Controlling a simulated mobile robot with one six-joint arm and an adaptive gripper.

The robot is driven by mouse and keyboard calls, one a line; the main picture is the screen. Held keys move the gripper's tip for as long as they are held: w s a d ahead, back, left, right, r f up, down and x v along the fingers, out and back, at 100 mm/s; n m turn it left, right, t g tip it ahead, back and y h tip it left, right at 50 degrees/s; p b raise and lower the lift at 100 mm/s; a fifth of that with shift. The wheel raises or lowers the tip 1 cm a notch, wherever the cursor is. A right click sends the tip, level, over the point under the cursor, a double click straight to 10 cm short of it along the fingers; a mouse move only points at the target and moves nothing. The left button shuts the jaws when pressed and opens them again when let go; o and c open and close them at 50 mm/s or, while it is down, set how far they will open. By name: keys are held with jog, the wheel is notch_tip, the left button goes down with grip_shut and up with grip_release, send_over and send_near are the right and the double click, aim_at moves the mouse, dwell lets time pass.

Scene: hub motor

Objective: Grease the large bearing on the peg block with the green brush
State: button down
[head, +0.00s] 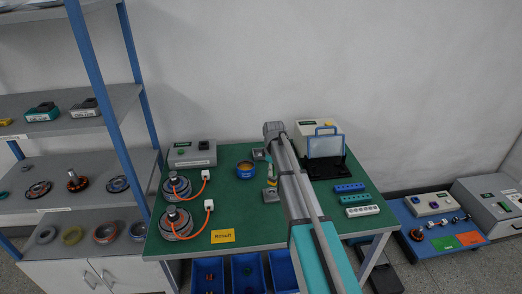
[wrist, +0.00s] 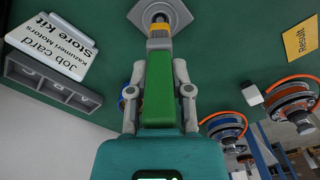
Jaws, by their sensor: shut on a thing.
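My gripper (wrist: 159,92) is shut on the green brush (wrist: 158,95), gripping its handle between both fingers in the wrist view. The tip overlaps a dark round bearing on the grey diamond-shaped peg block (wrist: 178,14) at the top edge. I cannot tell whether the bristles touch the bearing, which they partly hide. In the head view a grey block (head: 271,196) lies on the green bench just left of my arm, which hides most of my gripper there.
Two motors with orange cables (head: 177,224) and a yellow Result card (head: 222,236) are farther left. A black tray (head: 326,168) and blue blocks (head: 350,188) stand right. A job card (wrist: 58,40) shows in the wrist view.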

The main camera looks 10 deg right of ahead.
aim_at(272, 178)
jog(key=shift+f+b, duration=1.85)
jog(key=shift+f, duration=0.05)
jog(key=shift+f+b, duration=0.6)
dwell(0.4)
jog(key=shift+n, duration=0.3)
jog(key=shift+n, duration=1.7)
jog(key=shift+m, duration=0.3)
jog(key=m, duration=0.3)
jog(key=shift+m, duration=2.2)
jog(key=shift+r, duration=0.1)
